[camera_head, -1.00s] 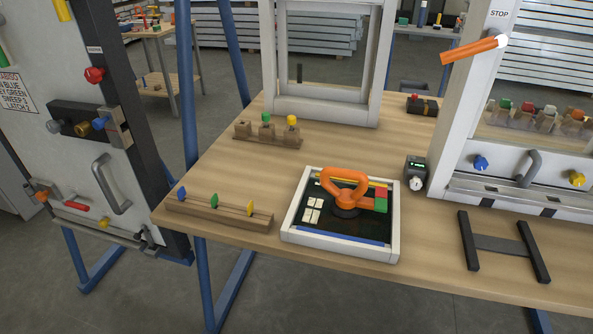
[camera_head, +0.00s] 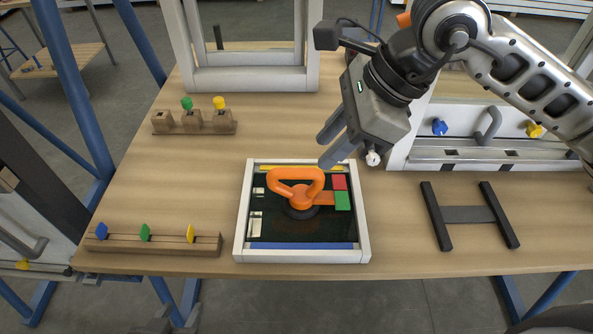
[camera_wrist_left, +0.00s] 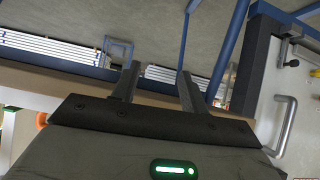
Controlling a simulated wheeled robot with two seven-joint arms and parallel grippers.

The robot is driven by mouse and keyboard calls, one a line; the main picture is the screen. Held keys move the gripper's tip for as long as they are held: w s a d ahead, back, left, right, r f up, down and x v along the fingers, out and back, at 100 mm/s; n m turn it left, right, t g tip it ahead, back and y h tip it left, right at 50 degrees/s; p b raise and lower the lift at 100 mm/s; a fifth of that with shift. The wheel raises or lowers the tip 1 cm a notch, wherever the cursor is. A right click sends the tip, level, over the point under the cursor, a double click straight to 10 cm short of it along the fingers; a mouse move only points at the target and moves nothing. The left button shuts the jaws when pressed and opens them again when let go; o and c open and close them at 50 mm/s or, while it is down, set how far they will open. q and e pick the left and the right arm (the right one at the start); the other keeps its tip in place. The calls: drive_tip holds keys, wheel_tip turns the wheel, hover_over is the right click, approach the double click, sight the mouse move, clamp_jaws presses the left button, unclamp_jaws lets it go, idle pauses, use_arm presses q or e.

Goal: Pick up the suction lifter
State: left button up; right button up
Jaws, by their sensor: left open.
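The suction lifter (camera_head: 297,175) has an orange loop handle and a dark round cup. It sits on a dark panel inside a white-framed tray (camera_head: 240,215) on the table. My right gripper (camera_head: 320,152) is above the table, behind and right of the lifter's handle, apart from it. Its two fingers point down-left with a gap between them and nothing held. My left gripper (camera_wrist_left: 158,72) shows in the left wrist view, open and empty, facing the floor and a white door with a handle. The lifter is not seen in that view.
Coloured blocks lie around the lifter in the tray. A wooden rail (camera_head: 150,245) with coloured pieces is at left, and a peg block (camera_head: 195,126) is behind it. A white upright frame (camera_head: 250,80) stands at the back. A black H-shaped rack (camera_head: 470,214) lies at right.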

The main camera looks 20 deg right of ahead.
sight(309, 170)
drive_tip(key=shift+t+h, duration=0.5)
drive_tip(key=shift+h, duration=0.2)
drive_tip(key=w+f, duration=0.1)
drive_tip(key=f, duration=0.2)
drive_tip(key=w+f, duration=0.2)
drive_tip(key=w+f+p, duration=0.1)
drive_tip(key=f, duration=0.2)
drive_tip(key=shift+w+a+f, duration=0.25)
drive_tip(key=shift+a+f, duration=0.1)
drive_tip(key=shift+p+x, duration=0.7)
drive_tip(key=shift+x, duration=2)
drive_tip(key=shift+s, duration=0.1)
clamp_jaws()
